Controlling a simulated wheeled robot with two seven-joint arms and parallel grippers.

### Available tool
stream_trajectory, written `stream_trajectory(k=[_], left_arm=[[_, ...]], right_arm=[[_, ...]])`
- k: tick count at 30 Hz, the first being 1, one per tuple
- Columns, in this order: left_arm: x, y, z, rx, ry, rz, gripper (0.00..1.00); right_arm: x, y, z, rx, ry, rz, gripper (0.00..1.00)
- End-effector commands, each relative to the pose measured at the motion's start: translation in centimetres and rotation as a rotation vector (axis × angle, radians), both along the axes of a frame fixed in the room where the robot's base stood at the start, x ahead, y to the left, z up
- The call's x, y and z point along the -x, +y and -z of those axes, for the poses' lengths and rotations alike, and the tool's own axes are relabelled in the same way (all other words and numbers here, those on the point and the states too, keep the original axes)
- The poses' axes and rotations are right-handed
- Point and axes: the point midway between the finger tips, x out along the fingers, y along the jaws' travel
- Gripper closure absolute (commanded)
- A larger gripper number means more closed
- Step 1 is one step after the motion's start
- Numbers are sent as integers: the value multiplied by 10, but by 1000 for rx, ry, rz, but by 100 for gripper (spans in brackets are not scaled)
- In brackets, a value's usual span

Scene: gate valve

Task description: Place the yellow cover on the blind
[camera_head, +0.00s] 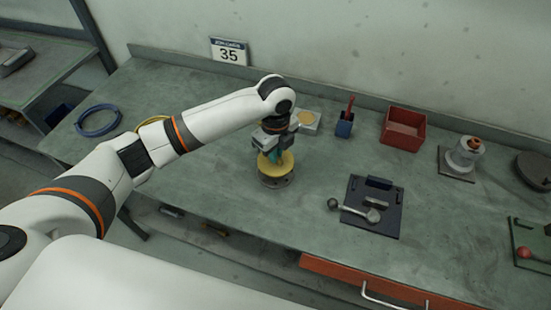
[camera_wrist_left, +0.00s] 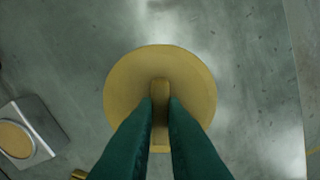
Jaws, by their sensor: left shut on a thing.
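The yellow cover (camera_head: 284,162) is a round disc with a raised grip in its middle. In the wrist view the yellow cover (camera_wrist_left: 198,82) lies flat under my left gripper (camera_wrist_left: 160,105), whose green fingers are shut on the raised grip. In the head view my left gripper (camera_head: 272,150) points down onto the cover. Just below the cover is a dark round metal piece (camera_head: 276,181), probably the blind, mostly hidden by it. I cannot tell whether the cover touches it. My right gripper is not in view.
Behind my gripper is a grey block with a tan disc (camera_head: 307,118). A blue ring (camera_head: 84,131) lies left.

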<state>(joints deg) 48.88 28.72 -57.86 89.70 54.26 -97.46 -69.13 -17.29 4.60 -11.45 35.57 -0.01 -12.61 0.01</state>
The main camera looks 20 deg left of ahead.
Motion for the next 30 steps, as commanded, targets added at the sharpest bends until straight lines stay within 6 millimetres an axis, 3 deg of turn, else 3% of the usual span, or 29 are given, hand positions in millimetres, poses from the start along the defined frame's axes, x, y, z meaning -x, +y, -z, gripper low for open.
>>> stream_trajectory(k=[9,19,21,24,30], left_arm=[[1,0,37,0,3,0,100],[1,0,41,0,1,0,100],[0,0,41,0,0,0,82],[0,0,41,0,0,0,68],[0,0,41,0,0,0,68]], right_arm=[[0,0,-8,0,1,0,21],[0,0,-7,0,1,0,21],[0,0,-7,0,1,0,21],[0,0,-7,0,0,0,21],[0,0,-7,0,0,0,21]])
